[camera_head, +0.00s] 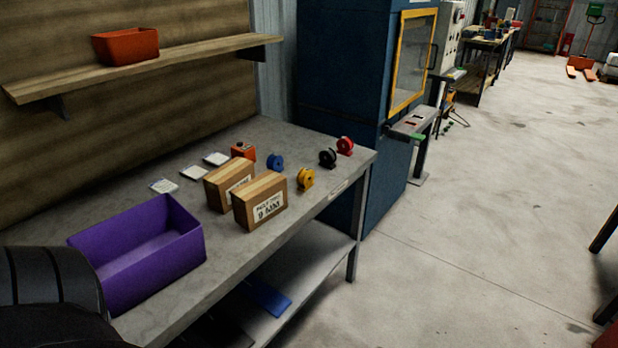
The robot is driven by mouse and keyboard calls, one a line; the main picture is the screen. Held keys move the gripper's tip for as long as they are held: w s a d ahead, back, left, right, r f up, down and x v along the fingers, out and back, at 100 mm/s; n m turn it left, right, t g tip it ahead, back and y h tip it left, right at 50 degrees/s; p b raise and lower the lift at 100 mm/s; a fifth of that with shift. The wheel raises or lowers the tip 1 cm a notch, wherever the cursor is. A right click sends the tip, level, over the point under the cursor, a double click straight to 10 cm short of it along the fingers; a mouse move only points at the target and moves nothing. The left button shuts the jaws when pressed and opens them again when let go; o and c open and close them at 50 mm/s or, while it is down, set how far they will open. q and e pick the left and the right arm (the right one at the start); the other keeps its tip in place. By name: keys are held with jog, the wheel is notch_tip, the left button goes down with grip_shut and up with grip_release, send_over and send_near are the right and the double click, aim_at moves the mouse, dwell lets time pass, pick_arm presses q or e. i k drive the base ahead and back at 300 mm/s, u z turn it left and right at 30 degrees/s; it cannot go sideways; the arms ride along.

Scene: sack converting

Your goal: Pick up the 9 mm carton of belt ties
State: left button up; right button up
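Two small brown cartons stand side by side on the grey workbench. The nearer carton (260,203) has a white label whose lower line seems to read 9 mm. The other carton (226,187) stands just behind it to the left; its label is mostly hidden by the nearer one. Both stand upright. A dark part of my own body fills the lower left corner. Neither of my grippers shows in the head view.
An empty-looking purple bin (150,262) stands left of the cartons. Blue, yellow, black and red tape rolls (305,180) and a small orange box (243,151) stand beyond them. White cards (194,173) lie behind. A shelf (180,62) with an orange bin (127,46) overhangs the back.

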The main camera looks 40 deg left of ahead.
aim_at(254, 202)
jog(key=i, duration=2.2)
jog(key=u, duration=3.85)
